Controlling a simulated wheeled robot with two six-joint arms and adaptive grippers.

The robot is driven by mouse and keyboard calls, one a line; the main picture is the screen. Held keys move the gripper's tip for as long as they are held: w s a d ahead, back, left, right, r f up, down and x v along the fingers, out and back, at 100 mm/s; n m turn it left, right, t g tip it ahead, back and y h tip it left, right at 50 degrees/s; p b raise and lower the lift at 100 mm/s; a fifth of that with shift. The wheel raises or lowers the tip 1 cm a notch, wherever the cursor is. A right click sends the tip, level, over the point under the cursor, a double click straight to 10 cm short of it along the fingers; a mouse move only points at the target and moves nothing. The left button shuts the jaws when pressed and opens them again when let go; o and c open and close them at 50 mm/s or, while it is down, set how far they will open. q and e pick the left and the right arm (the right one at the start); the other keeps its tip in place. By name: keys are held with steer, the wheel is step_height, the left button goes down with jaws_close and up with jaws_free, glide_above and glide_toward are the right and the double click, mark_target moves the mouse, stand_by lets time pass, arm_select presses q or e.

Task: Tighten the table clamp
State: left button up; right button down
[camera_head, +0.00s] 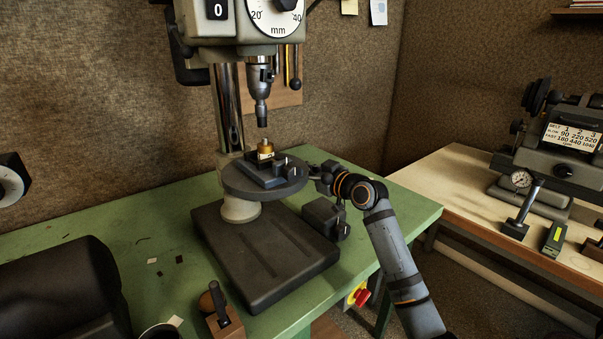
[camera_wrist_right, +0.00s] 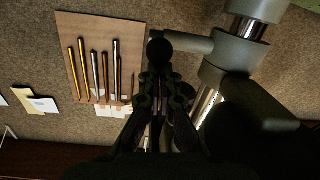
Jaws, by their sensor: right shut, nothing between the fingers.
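The drill press has a round grey work table (camera_head: 237,183) on its column, with a small vise (camera_head: 262,174) holding a brass part (camera_head: 265,150). In the right wrist view the table clamp appears to be a grey lever (camera_wrist_right: 188,42) running from the collar (camera_wrist_right: 232,62) to a black ball knob (camera_wrist_right: 158,48). My right gripper (camera_head: 322,178) is beside the right edge of the round table. In the wrist view its fingers (camera_wrist_right: 160,92) are shut and empty, close to the ball; whether they touch it is unclear. My left gripper is out of view.
The press base (camera_head: 262,255) stands on a green bench (camera_head: 150,225). A dark block (camera_head: 322,215) is close to my right forearm. A wooden-based tool (camera_head: 222,318) is at the front. A pale bench (camera_head: 470,180) with a machine stands right. A tool board (camera_wrist_right: 98,20) hangs behind.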

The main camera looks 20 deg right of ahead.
steer(key=shift+s+f+b, duration=0.1)
steer(key=shift+f+b, duration=0.2)
steer(key=shift+f, duration=0.4)
steer(key=shift+d, duration=0.1)
steer(key=v, duration=1.2)
stand_by(0.3)
